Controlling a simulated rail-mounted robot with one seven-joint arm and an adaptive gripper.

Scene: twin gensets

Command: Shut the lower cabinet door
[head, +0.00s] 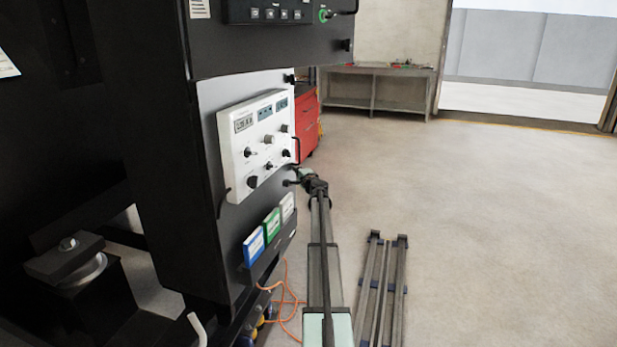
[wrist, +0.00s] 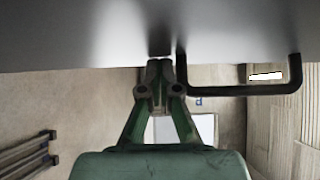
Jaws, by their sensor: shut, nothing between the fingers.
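The lower cabinet door (head: 206,128) is a grey panel with dark edges, below the black upper cabinet section. It carries a white control box with knobs and displays. How far it stands open is hard to tell. In the wrist view the door's grey face (wrist: 100,32) fills the top, with a black bar handle (wrist: 240,91) on it. My gripper (wrist: 160,66) is shut and empty, its tips at or very near the door, just left of the handle. In the head view my gripper (head: 294,181) is small, at the door's far edge; contact is unclear.
Blue, green and white binders (head: 272,231) sit in a rack low on the door. Orange cables (head: 284,305) hang below. A pair of rails (head: 384,285) lies on the floor at right. A red cabinet (head: 307,120) and grey workbench (head: 376,88) stand behind.

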